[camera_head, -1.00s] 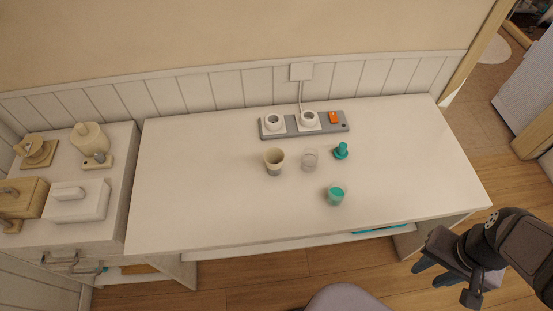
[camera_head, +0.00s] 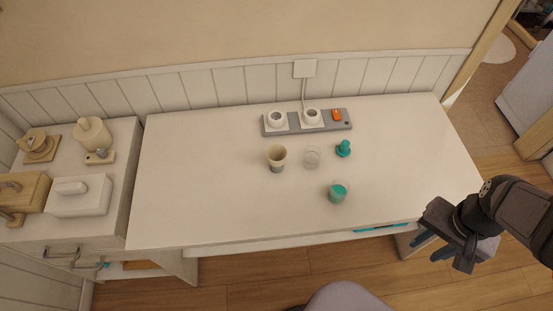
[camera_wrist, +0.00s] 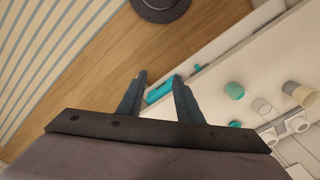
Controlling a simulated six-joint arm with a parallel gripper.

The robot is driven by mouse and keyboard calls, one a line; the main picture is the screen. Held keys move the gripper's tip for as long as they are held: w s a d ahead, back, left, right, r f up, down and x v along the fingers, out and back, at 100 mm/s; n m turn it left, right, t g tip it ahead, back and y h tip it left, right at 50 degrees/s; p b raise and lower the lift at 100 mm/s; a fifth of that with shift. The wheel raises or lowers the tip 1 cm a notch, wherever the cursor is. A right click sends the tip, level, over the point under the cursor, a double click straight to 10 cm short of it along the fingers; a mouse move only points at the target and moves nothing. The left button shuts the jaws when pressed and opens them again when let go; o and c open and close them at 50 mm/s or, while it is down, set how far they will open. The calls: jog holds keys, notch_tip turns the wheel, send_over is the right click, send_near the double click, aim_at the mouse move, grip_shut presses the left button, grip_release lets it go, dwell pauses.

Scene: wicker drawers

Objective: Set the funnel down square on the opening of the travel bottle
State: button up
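A small teal piece (camera_head: 343,149) with a wide foot and narrow top stands on the desk; it looks like the funnel, wide side down, but is too small to be sure. Beside it stands a clear container (camera_head: 312,156), left of that a beige cup-like piece with a grey base (camera_head: 277,156). In front is a clear container with teal in it (camera_head: 338,192). I cannot tell which is the travel bottle. All show in the wrist view, including the teal piece (camera_wrist: 235,124). My gripper (camera_head: 431,247) is open and empty, off the desk's front right corner; its fingers (camera_wrist: 159,77) are apart.
A grey power strip (camera_head: 322,121) with two white plugs and an orange switch lies behind the items. A cabinet with boxes (camera_head: 83,195) stands left. A grey seat (camera_head: 345,299) is in front. The desk's left half (camera_head: 195,180) is clear.

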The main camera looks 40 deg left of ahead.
jog(key=w+a, duration=0.6)
jog(key=a, duration=0.2)
jog(key=m+y+b, duration=0.2)
jog(key=m, duration=0.1)
send_over(282, 160)
notch_tip(282, 160, down, 5)
jog(key=shift+w+a+f+p, duration=0.15)
jog(key=shift+f+p, duration=0.5)
jog(key=shift+f, duration=1.1)
jog(key=shift+w+a+f+p, duration=0.1)
jog(key=shift+f+p, duration=0.5)
jog(key=shift+f, duration=1.1)
jog(key=shift+s, duration=0.1)
grip_shut()
